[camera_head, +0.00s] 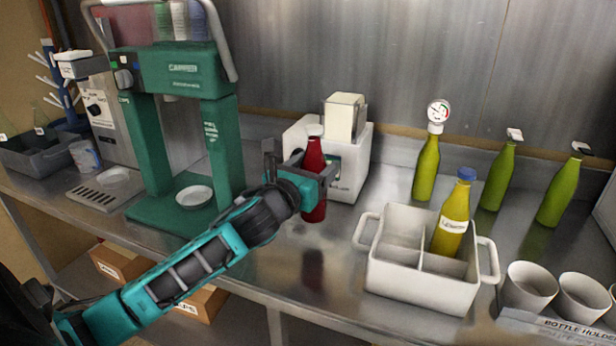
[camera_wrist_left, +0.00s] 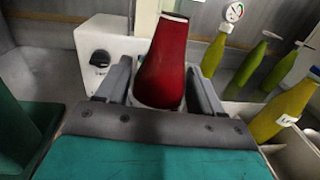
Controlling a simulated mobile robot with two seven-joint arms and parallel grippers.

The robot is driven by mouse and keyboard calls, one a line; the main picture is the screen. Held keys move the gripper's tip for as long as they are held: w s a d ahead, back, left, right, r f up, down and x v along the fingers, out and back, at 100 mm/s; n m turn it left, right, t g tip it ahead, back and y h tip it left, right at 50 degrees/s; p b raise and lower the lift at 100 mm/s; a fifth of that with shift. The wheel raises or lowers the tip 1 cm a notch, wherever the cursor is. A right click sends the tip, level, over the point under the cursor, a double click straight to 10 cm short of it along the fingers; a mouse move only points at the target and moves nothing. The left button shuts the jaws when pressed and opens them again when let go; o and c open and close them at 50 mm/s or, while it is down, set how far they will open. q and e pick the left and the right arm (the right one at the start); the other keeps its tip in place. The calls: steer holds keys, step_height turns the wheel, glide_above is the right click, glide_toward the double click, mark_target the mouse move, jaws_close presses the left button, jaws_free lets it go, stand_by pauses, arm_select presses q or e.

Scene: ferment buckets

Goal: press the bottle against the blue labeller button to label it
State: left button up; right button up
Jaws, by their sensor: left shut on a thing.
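My left gripper (camera_head: 302,185) is shut on a red bottle (camera_head: 314,158) and holds it upright in front of the white labeller (camera_head: 352,165). In the left wrist view the red bottle (camera_wrist_left: 164,62) stands between the two fingers, with the labeller (camera_wrist_left: 104,52) and its black knob (camera_wrist_left: 100,58) behind and to the left. The bottle and gripper cover part of the labeller's front. The blue button is not seen in either view. I cannot tell whether the bottle touches the labeller. My right gripper is not in view.
A white divided crate (camera_head: 420,286) holds a labelled yellow bottle (camera_head: 453,222) to the right. Several green bottles (camera_head: 427,168) stand behind it. White cups (camera_head: 528,286) are at the front right. A green press (camera_head: 150,150) stands to the left.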

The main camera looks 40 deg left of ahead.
arm_select(q)
steer(key=w+a, duration=0.1)
steer(key=w, duration=0.6)
steer(key=shift+w+a+r, duration=0.15)
steer(key=shift+a+r, duration=0.05)
steer(key=shift+a, duration=0.15)
steer(key=shift+w+a, duration=0.2)
steer(key=shift+w, duration=0.6)
steer(key=shift+s, duration=0.1)
stand_by(0.5)
steer(key=shift+s+d+p, duration=0.2)
steer(key=shift+s+p, duration=0.15)
steer(key=shift+s, duration=0.45)
steer(key=shift+s+d+p, duration=0.15)
steer(key=shift+s+p, duration=0.15)
steer(key=shift+s, duration=0.45)
steer(key=shift+s+d+p, duration=0.2)
steer(key=shift+s+p, duration=0.15)
steer(key=shift+s, duration=0.45)
